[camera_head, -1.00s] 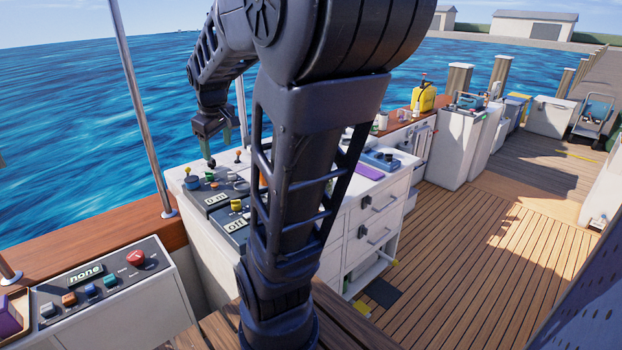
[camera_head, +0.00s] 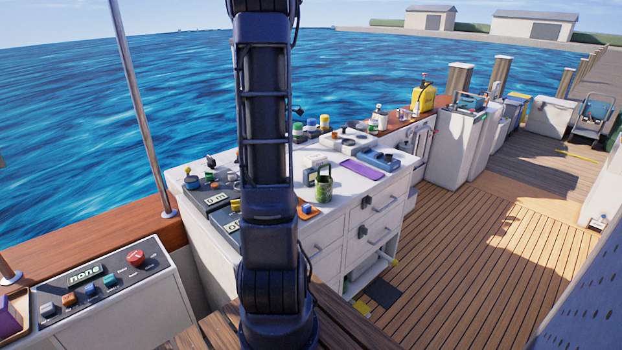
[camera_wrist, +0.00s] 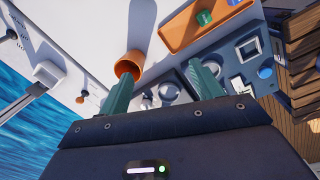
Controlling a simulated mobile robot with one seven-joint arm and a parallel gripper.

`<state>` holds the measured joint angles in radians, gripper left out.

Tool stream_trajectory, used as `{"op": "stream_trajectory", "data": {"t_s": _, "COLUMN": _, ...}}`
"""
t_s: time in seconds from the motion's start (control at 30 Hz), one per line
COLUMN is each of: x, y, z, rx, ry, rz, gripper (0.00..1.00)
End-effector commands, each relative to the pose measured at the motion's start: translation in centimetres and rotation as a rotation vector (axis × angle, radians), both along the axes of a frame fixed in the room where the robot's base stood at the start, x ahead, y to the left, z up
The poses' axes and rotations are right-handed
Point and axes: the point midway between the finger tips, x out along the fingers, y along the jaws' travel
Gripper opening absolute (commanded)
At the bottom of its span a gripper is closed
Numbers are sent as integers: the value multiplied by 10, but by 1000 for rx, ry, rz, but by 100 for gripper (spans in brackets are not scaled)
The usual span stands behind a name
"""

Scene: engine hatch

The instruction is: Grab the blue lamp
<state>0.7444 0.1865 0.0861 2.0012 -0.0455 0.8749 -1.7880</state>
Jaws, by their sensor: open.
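A small round blue piece (camera_wrist: 265,72), possibly the blue lamp, sits on a grey panel at the right of the wrist view. The blue piece lies to the right of the fingers. In the head view my arm stands upright before the console and the gripper cannot be made out.
An orange cup (camera_wrist: 128,65) is close to the left finger. An orange tray (camera_wrist: 180,35) with a green piece lies beyond the fingers.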

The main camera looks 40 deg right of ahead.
Motion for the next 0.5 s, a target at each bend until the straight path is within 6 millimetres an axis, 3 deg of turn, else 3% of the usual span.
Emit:
{"op": "stream_trajectory", "data": {"t_s": 0.03, "x": -1, "y": -21, "z": -14, "rx": 9, "ry": 14, "rz": 30, "gripper": 65}}
{"op": "stream_trajectory", "data": {"t_s": 0.23, "x": -10, "y": -86, "z": -58, "rx": 36, "ry": 46, "rz": 176, "gripper": 65}}
{"op": "stream_trajectory", "data": {"t_s": 0.4, "x": -18, "y": -120, "z": -83, "rx": 52, "ry": 58, "rz": 259, "gripper": 65}}
{"op": "stream_trajectory", "data": {"t_s": 0.5, "x": -21, "y": -128, "z": -90, "rx": 55, "ry": 60, "rz": 283, "gripper": 65}}
